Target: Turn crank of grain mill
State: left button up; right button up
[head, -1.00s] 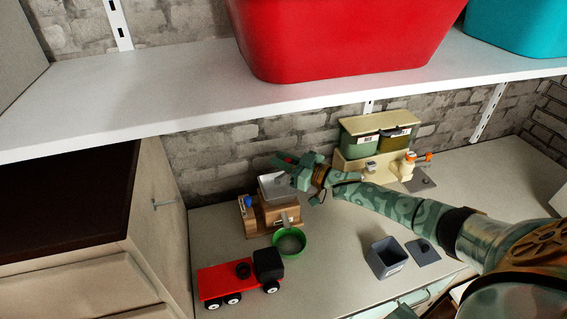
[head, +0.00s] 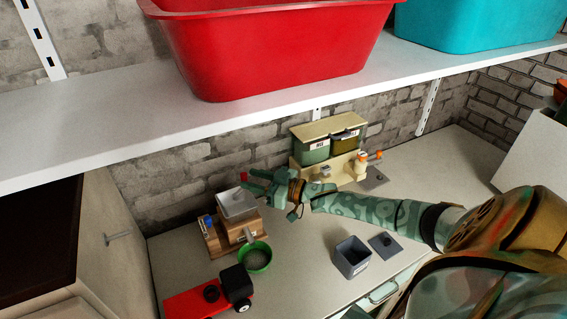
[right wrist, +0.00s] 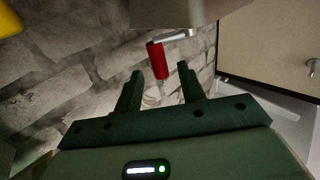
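The grain mill (head: 245,226) stands on the counter, a wooden body with a grey hopper (head: 237,203) on top. Its crank handle, a red grip (head: 244,176), shows just behind the hopper. In the right wrist view the red grip (right wrist: 157,60) hangs on a grey metal arm (right wrist: 180,36). My right gripper (head: 250,181) is behind and right of the hopper, its fingers pointing left. In the right wrist view my right gripper (right wrist: 160,74) is open, with the red grip between and just beyond its fingertips. I cannot tell whether they touch. My left gripper is out of view.
A green bowl (head: 256,257) stands in front of the mill, with a red toy truck (head: 195,301) nearer. A grey box (head: 352,257) and its lid (head: 384,244) lie right. A dispenser (head: 330,152) stands behind. A white shelf (head: 120,120) overhangs; the brick wall (head: 170,165) is close.

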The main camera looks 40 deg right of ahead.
jog(key=v, duration=1.1)
jog(key=shift+s, duration=0.15)
